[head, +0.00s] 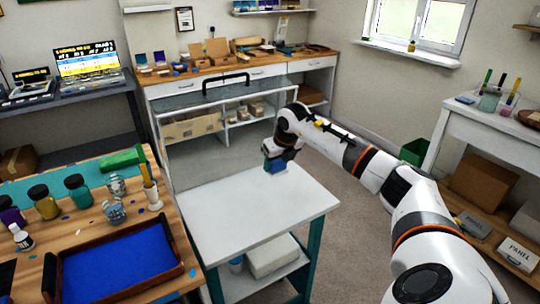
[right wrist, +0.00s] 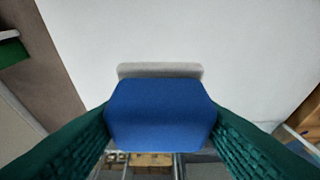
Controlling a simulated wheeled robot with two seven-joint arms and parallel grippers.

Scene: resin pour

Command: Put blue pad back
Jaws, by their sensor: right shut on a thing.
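The blue pad (right wrist: 160,115) is between the two dark green fingers of my right gripper (right wrist: 162,130) in the right wrist view, with a pale grey strip along its far edge. In the head view my right gripper (head: 277,160) is small and holds the blue pad (head: 275,165) over the far part of the white table (head: 255,215). I cannot tell whether the pad touches the tabletop. My left gripper is out of view.
The white tabletop is otherwise clear. A white side table (head: 490,130) stands at the right, and a wood-topped cabinet (head: 225,70) at the back.

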